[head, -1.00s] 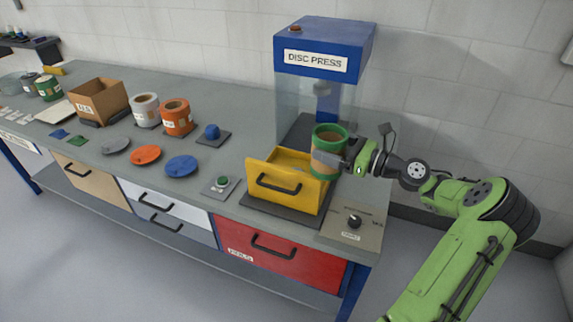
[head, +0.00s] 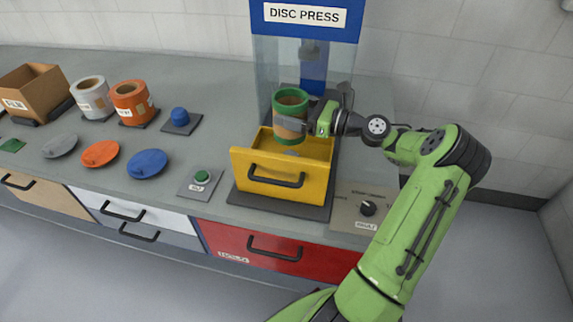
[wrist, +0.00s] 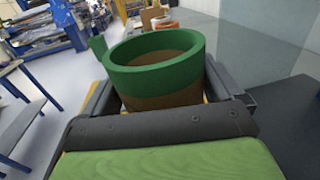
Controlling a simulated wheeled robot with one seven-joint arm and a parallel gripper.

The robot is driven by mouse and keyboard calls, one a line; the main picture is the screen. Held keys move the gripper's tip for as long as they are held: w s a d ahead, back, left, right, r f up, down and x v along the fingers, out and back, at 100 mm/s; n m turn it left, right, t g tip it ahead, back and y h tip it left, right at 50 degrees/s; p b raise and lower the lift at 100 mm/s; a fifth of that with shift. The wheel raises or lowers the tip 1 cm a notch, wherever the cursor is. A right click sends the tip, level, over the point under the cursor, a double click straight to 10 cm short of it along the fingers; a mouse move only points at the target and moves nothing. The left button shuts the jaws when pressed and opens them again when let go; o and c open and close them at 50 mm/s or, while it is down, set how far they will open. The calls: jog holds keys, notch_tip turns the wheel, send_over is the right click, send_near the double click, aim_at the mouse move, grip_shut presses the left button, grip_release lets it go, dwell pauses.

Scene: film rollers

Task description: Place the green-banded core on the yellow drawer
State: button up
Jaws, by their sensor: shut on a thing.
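The green-banded core (head: 290,126) is a brown cylinder with a green band at its top and another at its bottom. My gripper (head: 305,128) is shut on it from the right and holds it upright above the yellow drawer (head: 242,172). The drawer is an open-topped yellow box with a black handle, on a dark plate in front of the disc press. The core's lower end appears at or above the drawer's opening; the exact gap cannot be told. In the wrist view the core (wrist: 155,50) stands between the fingers, its hollow top facing up.
The disc press (head: 305,30) stands behind the drawer. A green button box (head: 200,183) is left of it and a knob panel (head: 366,209) right. White (head: 92,98) and orange (head: 133,103) rolls, coloured discs and a cardboard box (head: 35,90) lie farther left.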

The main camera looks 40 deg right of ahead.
aim_at(292, 141)
notch_tip(292, 141, down, 10)
jog(key=b, duration=0.4)
jog(key=shift+f, duration=0.15)
jog(key=o, duration=0.8)
jog(key=p+v, duration=0.3)
jog(key=v, duration=0.9)
jog(key=shift+s, duration=0.1)
